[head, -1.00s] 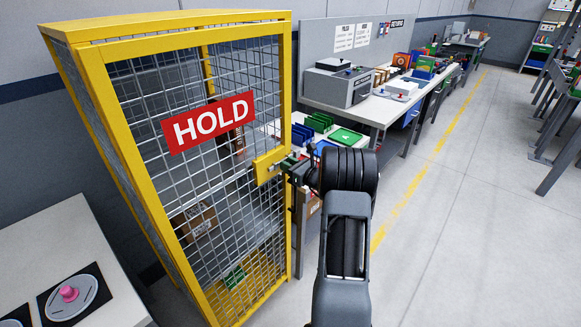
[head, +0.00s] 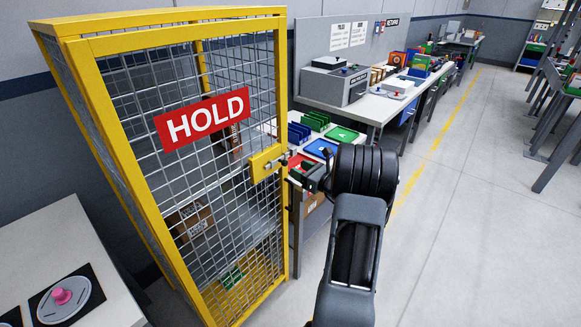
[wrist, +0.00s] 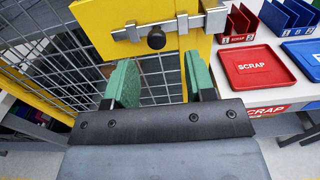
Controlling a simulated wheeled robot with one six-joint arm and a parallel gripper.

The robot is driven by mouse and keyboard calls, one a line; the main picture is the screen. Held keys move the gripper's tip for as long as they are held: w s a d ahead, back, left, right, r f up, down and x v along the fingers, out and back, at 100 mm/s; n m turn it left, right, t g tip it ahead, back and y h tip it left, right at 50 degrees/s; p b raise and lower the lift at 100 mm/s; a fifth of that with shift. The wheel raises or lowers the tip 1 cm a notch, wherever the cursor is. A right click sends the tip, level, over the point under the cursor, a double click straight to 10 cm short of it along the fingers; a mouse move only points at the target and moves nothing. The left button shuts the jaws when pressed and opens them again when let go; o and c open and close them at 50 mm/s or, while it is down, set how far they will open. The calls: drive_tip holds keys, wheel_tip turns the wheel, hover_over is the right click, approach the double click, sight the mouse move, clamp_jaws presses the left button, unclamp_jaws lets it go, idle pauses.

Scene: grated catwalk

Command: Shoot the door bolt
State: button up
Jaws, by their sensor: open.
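The door bolt (wrist: 167,27) is a silver bar in brackets on a yellow plate (head: 266,163) at the right edge of the cage door. A round black knob (wrist: 156,40) hangs from the bar. In the wrist view the bar runs right toward a silver block (wrist: 215,19) by the yellow post; I cannot tell whether its end is inside. My gripper (wrist: 160,82) is open and empty. Its green fingers lie below the knob in the wrist view, one to each side, apart from it. In the head view my gripper (head: 303,174) is just right of the plate.
The yellow mesh cage (head: 70,100) bears a red HOLD sign (head: 202,119). Right of it a bench holds a red SCRAP tray (wrist: 258,66), a blue tray (head: 320,148) and racks. A table (head: 50,235) stands at the lower left. The floor at right is open.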

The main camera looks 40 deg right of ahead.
drive_tip(key=v, duration=0.6)
drive_tip(key=shift+s+b, duration=0.4)
drive_tip(key=shift+d, duration=0.1)
drive_tip(key=s+a+f+n+g+y, duration=0.1)
drive_tip(key=s+a+f+n+g, duration=0.25)
drive_tip(key=a+n+g, duration=0.3)
drive_tip(key=s+a+f+n+g+y, duration=0.25)
drive_tip(key=s+a+n+g, duration=0.2)
drive_tip(key=a+n, duration=0.35)
drive_tip(key=s+a+r+n+g+h, duration=0.1)
drive_tip(key=s+a+r+n+h, duration=0.2)
drive_tip(key=a+n, duration=0.4)
drive_tip(key=s+a+r+n+g+h, duration=0.1)
drive_tip(key=s+a+r+n+h, duration=0.3)
drive_tip(key=a+n, duration=0.4)
drive_tip(key=r+n+h, duration=0.1)
drive_tip(key=n, duration=0.2)
drive_tip(key=shift+g, duration=0.4)
drive_tip(key=shift+r+n, duration=0.1)
drive_tip(key=shift+n, duration=0.15)
